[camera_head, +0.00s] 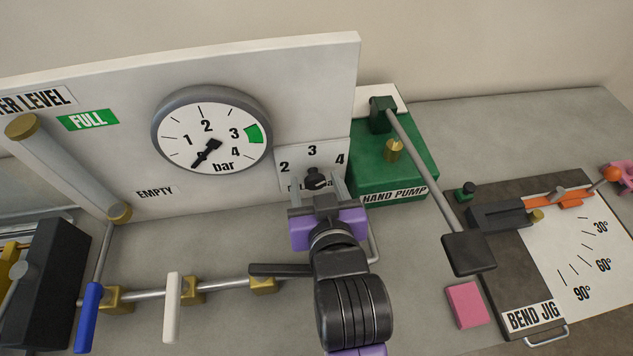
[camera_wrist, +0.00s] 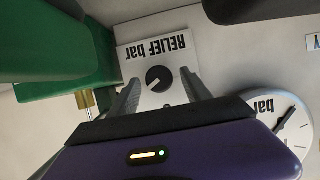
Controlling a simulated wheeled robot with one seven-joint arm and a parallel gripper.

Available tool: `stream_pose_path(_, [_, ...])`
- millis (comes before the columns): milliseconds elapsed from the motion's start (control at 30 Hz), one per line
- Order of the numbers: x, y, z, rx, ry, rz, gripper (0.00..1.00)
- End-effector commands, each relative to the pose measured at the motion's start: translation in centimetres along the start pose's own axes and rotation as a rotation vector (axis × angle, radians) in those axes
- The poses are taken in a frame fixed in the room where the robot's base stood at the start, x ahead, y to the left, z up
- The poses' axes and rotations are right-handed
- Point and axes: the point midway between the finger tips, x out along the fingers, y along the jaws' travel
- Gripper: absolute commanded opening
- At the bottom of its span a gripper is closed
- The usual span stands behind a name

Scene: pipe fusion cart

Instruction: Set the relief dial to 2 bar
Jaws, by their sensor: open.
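The relief dial (camera_head: 315,178) is a small black knob on a white plate marked 2, 3 and 4, with its lower label partly hidden by my gripper. The dial also shows in the wrist view (camera_wrist: 158,79), where the plate's "RELIEF bar" label is upside down. Which number the dial points to is too small to tell. My gripper (camera_head: 316,186) is open in front of the plate. In the wrist view its two grey fingers (camera_wrist: 161,78) stand on either side of the dial, with gaps between them and the knob.
A round pressure gauge (camera_head: 211,130) left of the plate has its needle low left, below 1. The green hand pump (camera_head: 415,160) with its long lever (camera_head: 425,175) stands close on the right. Blue (camera_head: 89,315) and white (camera_head: 172,305) valve handles sit lower left.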

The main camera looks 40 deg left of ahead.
Motion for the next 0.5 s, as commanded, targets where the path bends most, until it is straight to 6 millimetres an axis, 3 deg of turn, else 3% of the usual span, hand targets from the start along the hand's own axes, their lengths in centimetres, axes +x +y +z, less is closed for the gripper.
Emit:
stream_pose_path(100, [-0.02, 0.01, -0.01, 0.0, 0.0, 0.0, 0.53])
stream_pose_path(367, [-0.04, 0.02, -0.01, 0.0, 0.0, 0.0, 0.02])
stream_pose_path(500, [-0.05, 0.0, -0.02, -0.002, 0.0, 0.001, 0.0])
